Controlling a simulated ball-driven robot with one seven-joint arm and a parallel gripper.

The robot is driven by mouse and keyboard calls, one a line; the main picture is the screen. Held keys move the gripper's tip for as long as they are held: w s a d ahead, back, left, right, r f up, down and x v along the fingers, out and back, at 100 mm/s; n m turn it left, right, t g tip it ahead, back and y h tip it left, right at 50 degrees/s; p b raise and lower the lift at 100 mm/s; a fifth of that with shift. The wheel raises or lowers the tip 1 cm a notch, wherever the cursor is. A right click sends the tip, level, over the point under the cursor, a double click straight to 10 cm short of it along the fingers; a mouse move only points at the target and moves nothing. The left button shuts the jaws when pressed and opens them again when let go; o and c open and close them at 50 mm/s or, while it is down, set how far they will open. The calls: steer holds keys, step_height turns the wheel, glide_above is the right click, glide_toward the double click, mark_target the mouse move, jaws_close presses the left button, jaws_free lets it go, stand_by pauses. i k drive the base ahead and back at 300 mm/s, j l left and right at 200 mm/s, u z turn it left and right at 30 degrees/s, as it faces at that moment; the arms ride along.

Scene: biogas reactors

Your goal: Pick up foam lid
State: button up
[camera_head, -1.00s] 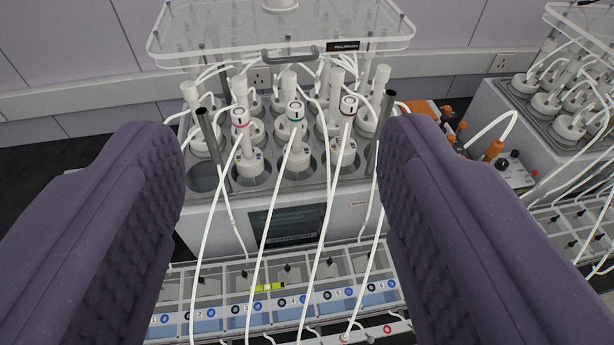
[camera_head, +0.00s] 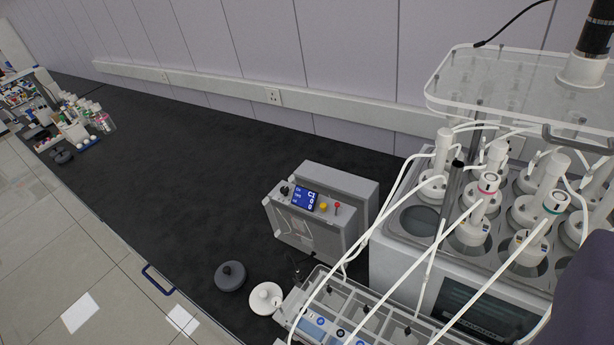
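Two round lids with centre knobs lie on the dark bench top at the lower middle. One is dark grey (camera_head: 230,276) and the other is white (camera_head: 265,298), just right of it and close to the front left corner of the bottle rack. I cannot tell from the picture which one is foam. Only a purple piece of my gripper (camera_head: 585,295) shows, at the lower right edge, well to the right of both lids. Its other finger is out of view, so its opening is not visible.
A grey control box (camera_head: 318,215) with a blue display stands behind the lids. The reactor unit (camera_head: 440,265) with white tubes and vessels is at the right, under a clear shelf (camera_head: 520,85). The bench (camera_head: 170,160) is bare to the left, with small bottles far left.

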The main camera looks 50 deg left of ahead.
mark_target(229, 276)
steer(key=u, duration=1.7)
steer(key=z, duration=0.5)
steer(key=i+j+z, duration=0.3)
steer(key=j+z, duration=0.15)
steer(key=i+j+z, duration=0.2)
steer(key=j, duration=0.25)
steer(key=j+z, duration=0.25)
steer(key=i+j, duration=0.1)
steer(key=j, duration=0.4)
steer(key=i+j, duration=0.1)
steer(key=j, duration=0.35)
steer(key=i+j+z, duration=0.1)
steer(key=j, duration=0.4)
